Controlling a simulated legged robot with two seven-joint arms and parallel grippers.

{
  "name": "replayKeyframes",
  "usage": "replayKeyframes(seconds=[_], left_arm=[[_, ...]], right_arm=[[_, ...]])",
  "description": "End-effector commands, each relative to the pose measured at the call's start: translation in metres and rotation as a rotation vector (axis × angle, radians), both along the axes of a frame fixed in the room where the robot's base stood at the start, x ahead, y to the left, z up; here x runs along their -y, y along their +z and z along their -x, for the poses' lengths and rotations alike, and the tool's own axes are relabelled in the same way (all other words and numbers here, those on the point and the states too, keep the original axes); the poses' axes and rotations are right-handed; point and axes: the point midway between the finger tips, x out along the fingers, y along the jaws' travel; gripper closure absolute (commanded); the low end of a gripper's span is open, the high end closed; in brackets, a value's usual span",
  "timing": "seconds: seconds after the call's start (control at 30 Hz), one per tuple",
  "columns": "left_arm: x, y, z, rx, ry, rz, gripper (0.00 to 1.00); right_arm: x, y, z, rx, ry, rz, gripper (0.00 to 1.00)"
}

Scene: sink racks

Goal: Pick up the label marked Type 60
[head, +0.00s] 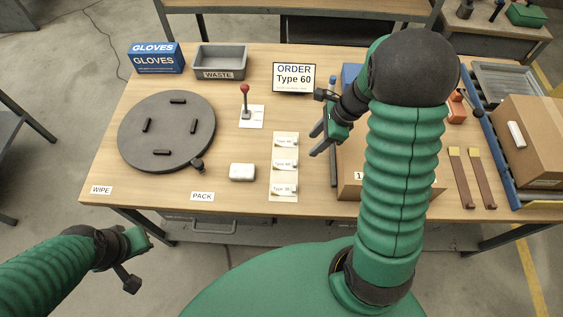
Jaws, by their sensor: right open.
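Three small white labels lie in a column on a pale strip (284,201) in the middle of the table: a top one (285,141), a middle one (285,164) and a bottom one (284,189). Each print starts with "Type", but the numbers are too small to read surely. An order sign (294,78) behind them reads "ORDER Type 60". My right gripper (318,141) is open and empty, just right of the top and middle labels, with its fingers pointing left. My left gripper (143,240) is off the table's front left; its jaws are unclear.
A dark round turntable (166,132) is at the left, with a glove box (156,58) and a grey waste bin (220,63) behind. A red-knobbed lever (245,100) and a white block (242,172) stand left of the labels. A cardboard box (349,183) is partly hidden by my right arm.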

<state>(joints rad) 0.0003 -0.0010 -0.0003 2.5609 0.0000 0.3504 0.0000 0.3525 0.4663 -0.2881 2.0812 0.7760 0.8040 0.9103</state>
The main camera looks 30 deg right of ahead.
Motion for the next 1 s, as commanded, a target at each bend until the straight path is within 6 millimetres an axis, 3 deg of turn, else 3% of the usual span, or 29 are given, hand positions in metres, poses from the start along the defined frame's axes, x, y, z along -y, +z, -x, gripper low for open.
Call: replayKeyframes(seconds=[0.03, 0.2, 0.43, 0.6, 0.9, 1.0], left_arm=[[0.000, -0.005, 0.000, 0.000, -0.001, 0.000, 1.00], [0.000, -0.012, 0.000, 0.000, -0.001, 0.000, 1.00], [0.000, -0.016, -0.001, 0.000, -0.001, 0.000, 1.00], [0.000, -0.021, 0.000, 0.000, 0.000, 0.000, 1.00], [0.000, -0.022, -0.001, 0.000, -0.001, 0.000, 1.00], [0.000, -0.022, -0.001, 0.000, -0.001, 0.000, 1.00]], right_arm=[[-0.006, -0.017, -0.002, -0.006, 0.004, -0.001, 0.53], [-0.025, -0.053, -0.013, -0.007, 0.006, 0.005, 0.53], [-0.038, -0.076, -0.016, -0.004, 0.007, 0.010, 0.53], [-0.045, -0.107, -0.020, -0.005, 0.007, 0.007, 0.53], [-0.047, -0.116, -0.023, -0.002, 0.005, 0.011, 0.53], [-0.046, -0.116, -0.023, -0.002, 0.004, 0.013, 0.68]])
